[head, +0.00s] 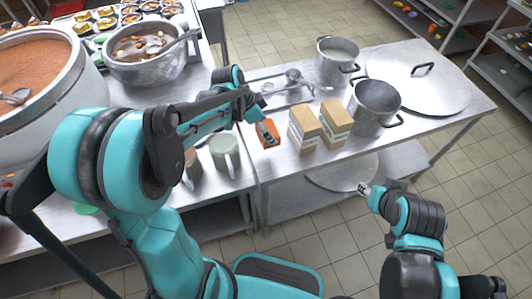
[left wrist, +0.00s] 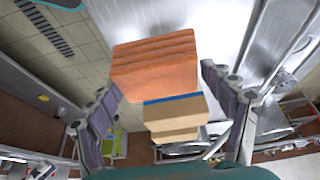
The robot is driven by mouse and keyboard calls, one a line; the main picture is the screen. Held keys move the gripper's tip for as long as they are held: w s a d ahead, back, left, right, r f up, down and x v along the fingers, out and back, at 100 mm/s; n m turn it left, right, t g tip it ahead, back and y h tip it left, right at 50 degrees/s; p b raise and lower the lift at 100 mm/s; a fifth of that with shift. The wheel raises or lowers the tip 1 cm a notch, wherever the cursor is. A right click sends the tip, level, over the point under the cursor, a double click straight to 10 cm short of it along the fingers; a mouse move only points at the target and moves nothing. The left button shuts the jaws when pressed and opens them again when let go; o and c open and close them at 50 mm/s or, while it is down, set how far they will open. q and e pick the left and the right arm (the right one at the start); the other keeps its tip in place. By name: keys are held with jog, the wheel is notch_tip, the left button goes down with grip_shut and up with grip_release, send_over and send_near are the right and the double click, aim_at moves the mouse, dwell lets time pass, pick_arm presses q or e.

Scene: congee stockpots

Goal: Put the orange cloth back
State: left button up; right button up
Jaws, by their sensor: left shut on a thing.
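The orange cloth (head: 270,139) is a folded block. In the head view it is at my left gripper (head: 264,128), by the left end of the right-hand steel table.
Two tan cartons (head: 304,128) (head: 337,123) stand just right of the cloth. Behind them are an empty steel pot (head: 374,105), a pot with pale contents (head: 337,62) and a large round lid (head: 418,75). A grey-green mug (head: 224,156) stands left of the cloth.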

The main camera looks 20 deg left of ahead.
pick_arm(q)
notch_tip(320, 180, down, 11)
jog(key=b, duration=0.4)
jog(key=shift+r, duration=0.2)
jog(key=shift+c, duration=0.3)
jog(key=shift+s+r, duration=0.1)
jog(key=shift+s, duration=0.05)
jog(key=shift+c, duration=0.6)
jog(key=o, duration=1.2)
jog(key=shift+c, duration=0.2)
jog(key=p+v, duration=0.5)
jog(key=v, duration=0.7)
jog(key=s+d+r+n+t+y, duration=0.1)
jog(key=s+r+n+t+y, duration=0.2)
jog(key=s+r+n, duration=0.3)
jog(key=shift+s+r+n+t+y, duration=0.35)
jog(key=shift+s+n+t, duration=0.45)
jog(key=shift+s+n, duration=2.5)
